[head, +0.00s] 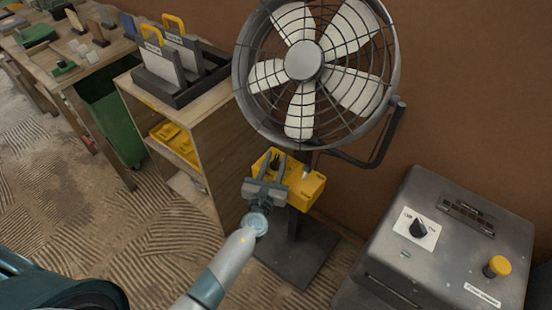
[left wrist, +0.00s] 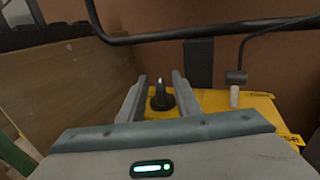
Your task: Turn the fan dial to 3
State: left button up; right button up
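The fan (head: 305,60) stands against the brown wall on a dark post, with a yellow control box (head: 308,190) below its cage. My left gripper (head: 272,165) is at the left part of this box. In the left wrist view the black fan dial (left wrist: 161,97) stands on the yellow box (left wrist: 205,101). The two fingers of my left gripper (left wrist: 160,90) are apart, one on each side of the dial, with gaps showing. The dial's number marks are not readable. In the head view my gripper mostly hides the dial. My right gripper is not in view.
A pale switch (left wrist: 235,96) with a dark cable sits right of the dial. A grey machine (head: 445,250) with a black knob and yellow button stands at right. A wooden cabinet (head: 190,110) stands left of the fan. The fan's bracket (head: 385,145) hangs close above the box.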

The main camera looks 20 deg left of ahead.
pick_arm(q)
jog(key=shift+w, duration=0.4)
grip_shut()
